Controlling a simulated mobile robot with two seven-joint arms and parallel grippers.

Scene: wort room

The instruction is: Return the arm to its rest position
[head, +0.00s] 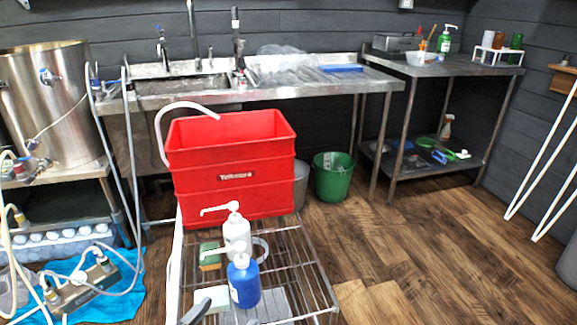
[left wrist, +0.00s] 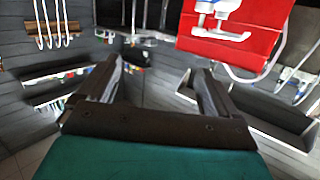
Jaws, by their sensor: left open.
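The left wrist picture is upside down, and the red crate (left wrist: 255,20) shows beyond the fingers. My right gripper is in neither view.
The wire cart (head: 299,252) holds a red crate (head: 236,192), a white pump bottle (head: 236,236) and a blue pump bottle (head: 245,285). A green bucket (head: 333,182) stands behind. A steel kettle (head: 47,110) is at left.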

